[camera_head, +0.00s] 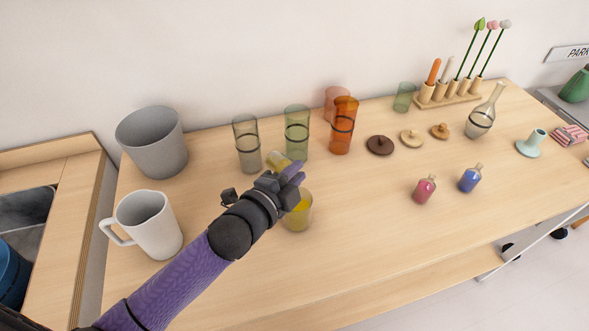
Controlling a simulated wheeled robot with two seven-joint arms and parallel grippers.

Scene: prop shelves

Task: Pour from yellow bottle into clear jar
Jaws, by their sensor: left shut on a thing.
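My left gripper (290,178) is shut on the yellow bottle (276,160) near the middle of the table. The bottle is tilted, with one end showing above and behind the gripper; its neck is hidden by the fingers. The clear jar (299,219) stands upright just below and in front of the gripper, and yellow shows inside it. The gripper covers part of the jar's rim, and I cannot make out a stream between bottle and jar. My right gripper is not in view.
Tall glasses, green (297,131) and orange (343,126), stand behind the gripper. A white mug (150,224) and grey bucket (152,141) are at left. Pink (424,189) and blue (470,178) bottles stand at right. The table's front middle is clear.

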